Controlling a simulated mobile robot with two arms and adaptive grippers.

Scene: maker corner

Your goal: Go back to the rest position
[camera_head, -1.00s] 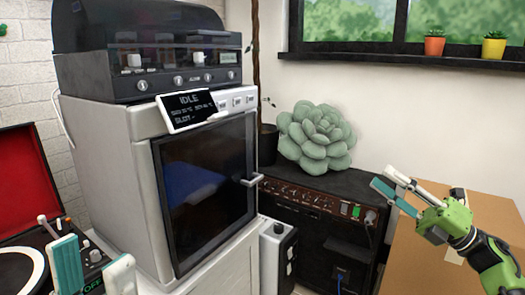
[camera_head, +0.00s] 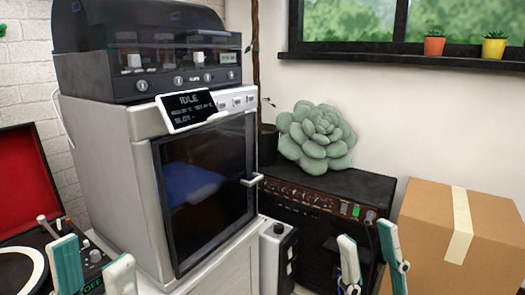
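My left gripper (camera_head: 94,264) shows at the lower left edge, in front of the record player. Its two fingers, one teal and one white, stand apart with nothing seen between them. My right gripper (camera_head: 370,255) shows at the bottom right of centre, in front of the black amplifier and left of the cardboard box. Its white and teal fingers point up and are spread, with nothing between them. The lower parts of both grippers are cut off by the picture's edge.
A grey 3D printer (camera_head: 120,190) with a closed dark door and a display reading IDLE stands at left. A black amplifier (camera_head: 385,185) carries a green succulent (camera_head: 316,136). A taped cardboard box (camera_head: 425,235) stands at right. A record player (camera_head: 62,222) is at lower left.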

